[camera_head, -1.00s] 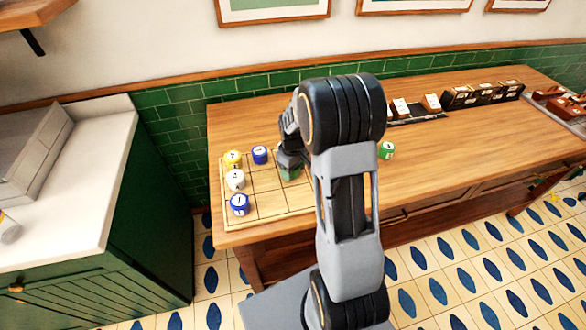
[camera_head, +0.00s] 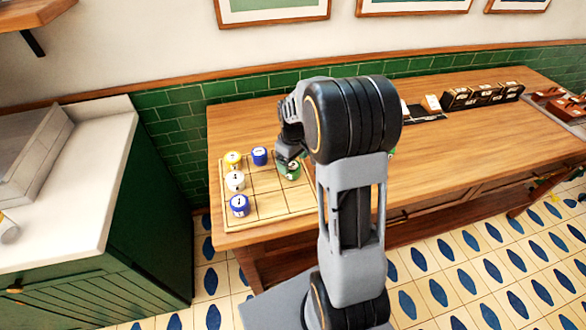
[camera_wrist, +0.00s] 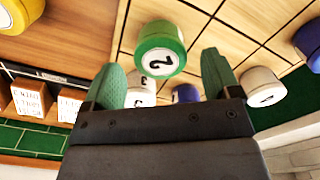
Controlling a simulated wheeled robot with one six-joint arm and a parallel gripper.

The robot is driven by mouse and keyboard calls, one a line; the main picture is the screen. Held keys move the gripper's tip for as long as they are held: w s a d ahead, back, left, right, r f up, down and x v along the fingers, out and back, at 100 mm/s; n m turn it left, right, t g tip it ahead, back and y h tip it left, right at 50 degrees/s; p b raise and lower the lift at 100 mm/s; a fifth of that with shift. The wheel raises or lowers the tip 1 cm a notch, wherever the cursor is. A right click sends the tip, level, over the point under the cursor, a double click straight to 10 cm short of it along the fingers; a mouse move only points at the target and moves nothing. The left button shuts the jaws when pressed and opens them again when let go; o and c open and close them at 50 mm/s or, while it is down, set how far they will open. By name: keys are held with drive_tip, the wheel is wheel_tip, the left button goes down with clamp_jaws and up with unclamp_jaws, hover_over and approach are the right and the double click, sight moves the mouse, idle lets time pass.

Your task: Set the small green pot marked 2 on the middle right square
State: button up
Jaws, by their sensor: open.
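The small green pot marked 2 (camera_wrist: 160,50) stands in front of my open fingers in the wrist view, clear of both of them. In the head view the same green pot (camera_head: 291,170) stands on the gridded wooden board (camera_head: 268,207), on what looks like the middle right square. My gripper (camera_head: 286,157) is just above and behind the pot in the head view. Its two green fingers also show in the wrist view (camera_wrist: 163,85), spread apart with nothing between them. My arm hides part of the board's right side.
Left column of the board: yellow pot (camera_head: 233,158), white pot (camera_head: 235,181), blue pot (camera_head: 240,205). Another blue pot (camera_head: 260,156) is at the back middle. A second green pot (camera_head: 392,154) is mostly hidden behind my arm. Dark boxes (camera_head: 484,94) stand farther right.

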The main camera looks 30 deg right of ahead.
sight(293, 165)
wheel_tip(293, 165, up, 7)
drive_tip(key=shift+f, duration=0.2)
drive_tip(key=s+a+r+m+t, duration=0.2)
drive_tip(key=s+a, duration=0.2)
drive_tip(key=s, duration=0.4)
drive_tip(key=s+a+r+m+t, duration=0.2)
drive_tip(key=s+a, duration=0.3)
drive_tip(key=s, duration=0.3)
drive_tip(key=shift+a+r, duration=0.2)
drive_tip(key=shift+r, duration=0.4)
drive_tip(key=shift+c, duration=0.4)
